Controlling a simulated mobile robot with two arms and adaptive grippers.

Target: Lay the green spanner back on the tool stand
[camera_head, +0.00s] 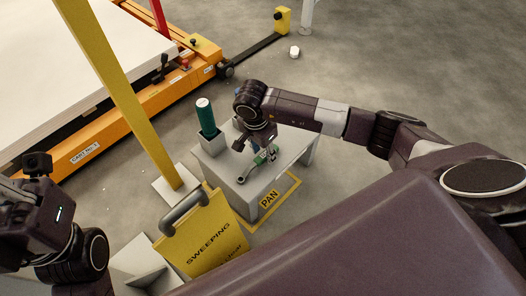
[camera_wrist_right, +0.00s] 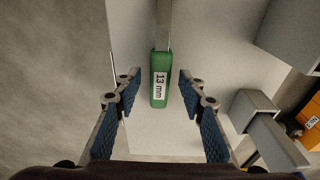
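The green spanner (camera_head: 262,158) lies on the light grey top of the tool stand (camera_head: 232,165), its ring end toward the front left. In the right wrist view its green handle (camera_wrist_right: 159,90), labelled "13 mm", lies between the fingers, with the metal shank running to the top edge. My right gripper (camera_wrist_right: 159,78) is open, with a gap on each side of the handle; in the head view the right gripper (camera_head: 264,149) partly hides the handle. My left gripper (camera_head: 38,165) is at the far left, away from the stand; its fingers are unclear.
A green cylinder (camera_head: 205,118) stands in a grey holder at the stand's back left corner. A yellow "SWEEPING" board (camera_head: 208,232) stands in front. A yellow post (camera_head: 118,88) rises to the left. An orange cart (camera_head: 128,121) is behind. The floor at upper right is mostly clear.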

